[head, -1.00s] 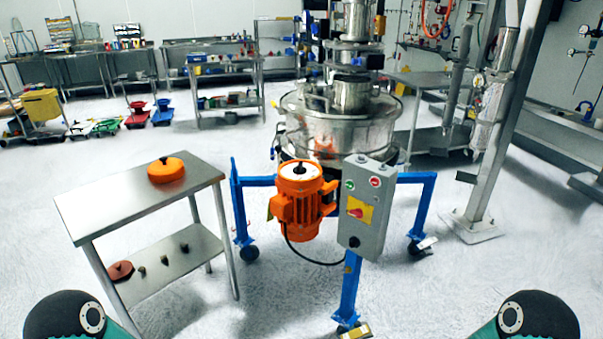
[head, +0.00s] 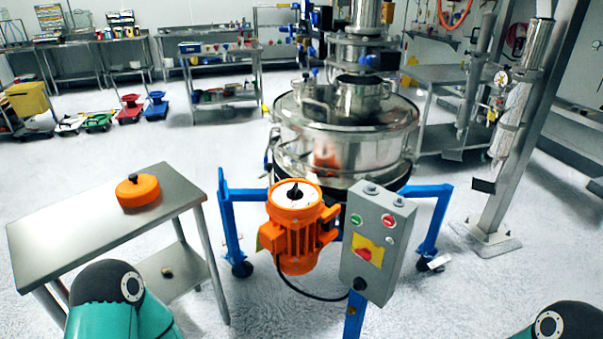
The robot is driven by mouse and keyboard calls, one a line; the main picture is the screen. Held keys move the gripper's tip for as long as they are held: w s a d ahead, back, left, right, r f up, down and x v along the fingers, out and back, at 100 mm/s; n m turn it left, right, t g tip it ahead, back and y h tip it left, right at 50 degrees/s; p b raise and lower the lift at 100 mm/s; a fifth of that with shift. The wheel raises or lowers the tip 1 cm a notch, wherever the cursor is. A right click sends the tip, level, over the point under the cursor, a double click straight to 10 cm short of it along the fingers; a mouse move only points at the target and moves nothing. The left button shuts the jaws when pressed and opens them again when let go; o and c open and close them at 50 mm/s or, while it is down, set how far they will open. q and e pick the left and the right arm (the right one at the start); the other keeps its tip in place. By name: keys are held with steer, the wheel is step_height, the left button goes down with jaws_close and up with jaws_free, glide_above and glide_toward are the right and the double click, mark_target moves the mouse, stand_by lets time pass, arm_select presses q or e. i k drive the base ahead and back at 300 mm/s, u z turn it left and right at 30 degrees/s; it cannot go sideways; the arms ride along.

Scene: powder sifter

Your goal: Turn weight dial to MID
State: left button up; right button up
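The orange motor (head: 292,238) hangs on the blue frame in front of the steel sifter (head: 345,130). Its top is uncovered and shows a pale round face with a dark pointer (head: 296,193), which looks like the weight dial. Its markings are too small to read, so I cannot tell its setting. An orange round cover (head: 138,191) with a dark knob lies on the steel table at left. Neither of my grippers is in view; only upper parts of my arms show at the bottom left and bottom right.
A grey control box (head: 376,240) with green, white and red controls stands just right of the motor. A black cable loops below the motor. The blue frame (head: 228,225) has legs on both sides. The steel table (head: 80,225) is at left. Floor in front is clear.

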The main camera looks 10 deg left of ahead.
mark_target(295, 194)
steer(key=u, duration=0.35)
steer(key=i, duration=1.15)
steer(key=u, duration=0.85)
